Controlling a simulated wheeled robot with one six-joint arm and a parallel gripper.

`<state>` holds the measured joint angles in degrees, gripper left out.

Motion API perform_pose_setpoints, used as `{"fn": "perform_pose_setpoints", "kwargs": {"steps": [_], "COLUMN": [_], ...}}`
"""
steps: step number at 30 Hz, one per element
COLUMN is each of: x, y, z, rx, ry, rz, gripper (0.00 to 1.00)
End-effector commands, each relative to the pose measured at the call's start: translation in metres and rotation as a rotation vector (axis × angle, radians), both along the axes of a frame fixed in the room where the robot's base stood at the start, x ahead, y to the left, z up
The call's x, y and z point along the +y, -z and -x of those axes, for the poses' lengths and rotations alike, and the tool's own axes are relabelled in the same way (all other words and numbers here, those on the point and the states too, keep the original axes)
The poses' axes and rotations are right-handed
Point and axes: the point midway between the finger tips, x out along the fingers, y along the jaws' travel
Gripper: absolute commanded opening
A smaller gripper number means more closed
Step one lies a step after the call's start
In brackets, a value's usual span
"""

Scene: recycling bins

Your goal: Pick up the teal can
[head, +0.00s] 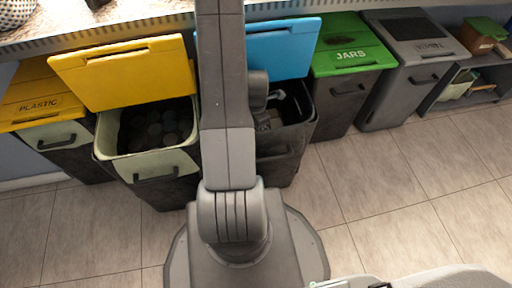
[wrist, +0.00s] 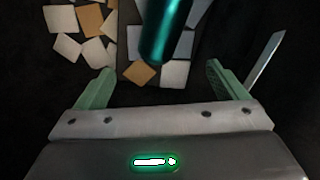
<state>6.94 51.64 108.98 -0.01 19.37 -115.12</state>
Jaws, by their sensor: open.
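The teal can (wrist: 168,30) shows at the top middle of the wrist view, cut off by the frame edge. It looks like a shiny dark-teal cylinder and leans slightly in the picture. My gripper (wrist: 159,69) is open, with its two pale green fingers apart on the left and right. The can lies beyond the fingertips, roughly centred between them, and the jaws do not hold it. In the head view my arm hides the gripper, and I cannot make out the can there.
Flat white and orange squares (wrist: 139,73) lie around the can on a dark surface. In the head view stand an open yellow-lidded bin (head: 176,163), an open blue-lidded bin (head: 276,143), a green JARS bin (head: 338,99) and a grey bin (head: 394,93). Tiled floor is clear at right.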

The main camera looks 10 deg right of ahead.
Motion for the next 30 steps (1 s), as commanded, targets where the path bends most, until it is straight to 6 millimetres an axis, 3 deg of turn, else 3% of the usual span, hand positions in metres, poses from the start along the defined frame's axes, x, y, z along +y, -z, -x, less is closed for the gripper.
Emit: {"fn": "perform_pose_setpoints", "kwargs": {"steps": [1, 6, 17, 25, 30], "x": [0.000, 0.000, 0.000, 0.001, 0.001], "y": [0.016, 0.048, 0.074, 0.113, 0.115], "z": [0.001, 0.000, -0.001, -0.003, -0.003], "rx": [0.005, 0.003, 0.001, 0.001, 0.000], "ry": [0.000, 0.000, 0.000, 0.000, 0.000], "rz": [0.000, 0.000, 0.000, 0.000, 0.000], "gripper": [0.92, 0.92, 0.92, 0.92, 0.92]}}
